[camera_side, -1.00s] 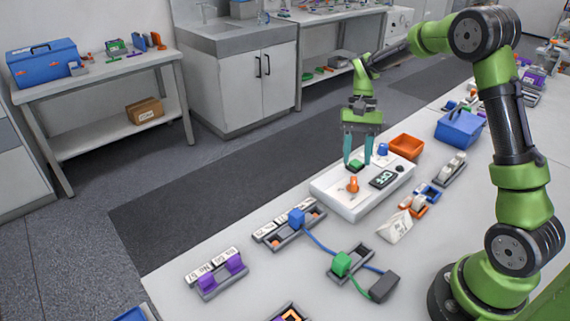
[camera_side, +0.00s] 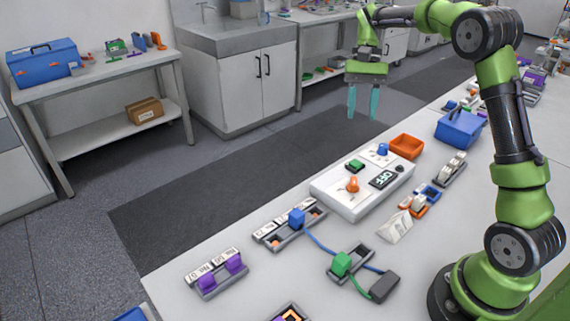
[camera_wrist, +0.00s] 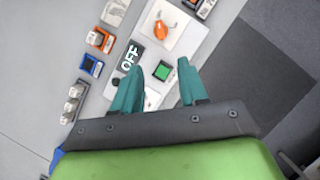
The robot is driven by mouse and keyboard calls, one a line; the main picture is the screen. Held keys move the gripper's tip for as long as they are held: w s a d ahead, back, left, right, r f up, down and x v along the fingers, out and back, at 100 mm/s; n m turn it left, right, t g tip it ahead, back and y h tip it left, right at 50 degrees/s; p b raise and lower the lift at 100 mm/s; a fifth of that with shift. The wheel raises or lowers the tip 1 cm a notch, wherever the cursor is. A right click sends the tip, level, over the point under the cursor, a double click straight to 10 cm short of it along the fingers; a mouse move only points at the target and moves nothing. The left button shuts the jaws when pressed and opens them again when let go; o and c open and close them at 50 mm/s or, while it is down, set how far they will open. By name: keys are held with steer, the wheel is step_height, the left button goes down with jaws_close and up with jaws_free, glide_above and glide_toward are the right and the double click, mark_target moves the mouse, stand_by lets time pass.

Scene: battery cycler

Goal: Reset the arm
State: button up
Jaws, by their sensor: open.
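My gripper (camera_side: 363,102) is raised above the far end of the white control panel (camera_side: 333,201), with its two teal fingers apart and nothing between them. In the wrist view, my gripper (camera_wrist: 157,85) also shows open over the panel. The panel carries a green button (camera_side: 355,165), an orange knob (camera_side: 352,184), a blue knob (camera_side: 382,149) and a dark display (camera_side: 383,179). In the wrist view the display (camera_wrist: 130,58) reads OFF. The green button (camera_wrist: 162,71) and orange knob (camera_wrist: 161,30) also show there.
An orange bin (camera_side: 406,146) and a blue toolbox (camera_side: 460,129) stand beyond the panel. A holder with a blue block (camera_side: 296,218), a green block (camera_side: 342,264) with cables, and a holder with purple blocks (camera_side: 234,263) lie nearer. The space around my raised gripper is clear.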

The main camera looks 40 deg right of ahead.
steer(key=s+a+r+n+t, duration=0.2)
steer(key=s+a+n+t, duration=0.1)
steer(key=s+a+t, duration=0.2)
steer(key=s+a+r+n+t+h, duration=0.1)
steer(key=s+a+t, duration=0.4)
steer(key=s+a, duration=0.5)
steer(key=shift+s+a+r+n, duration=0.35)
steer(key=shift+s+n, duration=0.55)
steer(key=shift+s, duration=0.15)
